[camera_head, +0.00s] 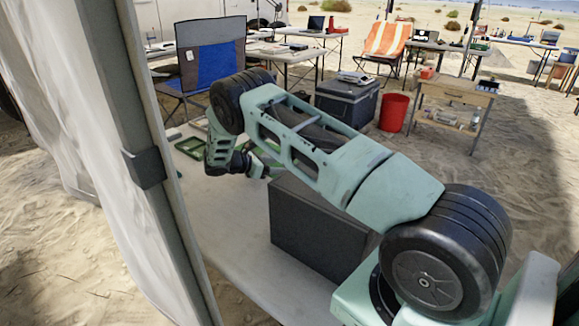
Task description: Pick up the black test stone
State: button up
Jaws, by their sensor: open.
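I cannot make out the black test stone in the head view; my own arm covers part of the table. My gripper (262,166) is low over the white table (222,222), at the far end of my arm and partly hidden behind it. It is open; its fingertips and anything between them cannot be made out. A green-rimmed tray (191,149) lies on the table just left of my wrist.
A large dark box (310,232) stands on the table beneath my arm. A tent pole (150,165) and white cloth are close on the left. Beyond are a blue chair (212,66), a dark cooler (347,100), a red bin (394,112) and a wooden cart (456,95).

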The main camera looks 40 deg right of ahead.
jog(key=x, duration=0.4)
jog(key=shift+d+r+p, duration=0.1)
jog(key=shift+r+p, duration=0.05)
jog(key=shift+p, duration=0.15)
jog(key=shift+w, duration=0.1)
jog(key=c, duration=1.1)
jog(key=shift+o, duration=0.2)
jog(key=shift+r, duration=0.1)
